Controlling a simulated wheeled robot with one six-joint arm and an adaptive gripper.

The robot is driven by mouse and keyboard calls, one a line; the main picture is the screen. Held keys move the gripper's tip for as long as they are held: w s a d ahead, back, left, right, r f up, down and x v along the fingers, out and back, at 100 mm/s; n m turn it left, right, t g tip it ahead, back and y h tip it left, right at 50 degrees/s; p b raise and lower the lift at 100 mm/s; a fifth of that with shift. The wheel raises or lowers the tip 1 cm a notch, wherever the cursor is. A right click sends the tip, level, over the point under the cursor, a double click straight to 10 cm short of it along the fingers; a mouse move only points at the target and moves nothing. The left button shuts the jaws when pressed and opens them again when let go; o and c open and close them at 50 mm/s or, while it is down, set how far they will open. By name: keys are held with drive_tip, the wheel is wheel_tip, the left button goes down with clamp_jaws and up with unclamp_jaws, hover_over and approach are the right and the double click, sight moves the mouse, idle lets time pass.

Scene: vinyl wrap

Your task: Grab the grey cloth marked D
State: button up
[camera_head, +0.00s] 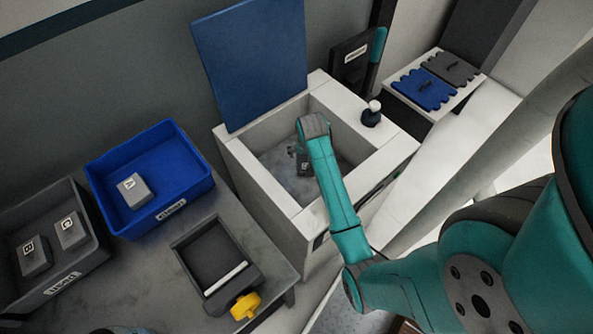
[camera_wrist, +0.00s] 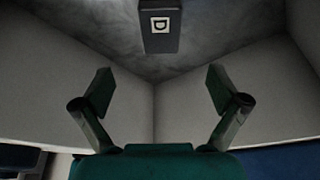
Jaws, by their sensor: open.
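The grey cloth marked D (camera_wrist: 160,32) is a small grey block-like bundle with a white label. In the wrist view it lies on the floor of an open white-walled bin, at the top centre, beyond my fingertips. My gripper (camera_wrist: 160,88) is open and empty, with its two fingers spread wide and apart from the cloth. In the head view my arm reaches down into the white bin (camera_head: 256,178), and my wrist largely hides the cloth there.
The bin's blue lid (camera_head: 250,60) stands open behind it. A black-and-white bottle (camera_head: 372,114) stands on its right rim. On the left are a blue tray (camera_head: 180,205) with a block marked A, a grey tray (camera_head: 90,268) with two marked blocks, and a dark holder (camera_head: 190,250).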

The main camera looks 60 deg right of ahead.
hover_over(305, 162)
drive_tip(key=s+a, duration=0.1)
drive_tip(key=a, duration=0.1)
drive_tip(key=f, duration=0.4)
drive_tip(key=shift+s+d+f, duration=0.1)
drive_tip(key=shift+s+f, duration=0.1)
drive_tip(key=shift+f, duration=0.2)
drive_tip(key=x, duration=0.5)
drive_tip(key=shift+w+d, duration=0.1)
drive_tip(key=shift+d, duration=0.05)
drive_tip(key=shift+w+d+f, duration=0.1)
drive_tip(key=shift+f, duration=0.25)
drive_tip(key=shift+f, duration=0.25)
drive_tip(key=c, duration=1.1)
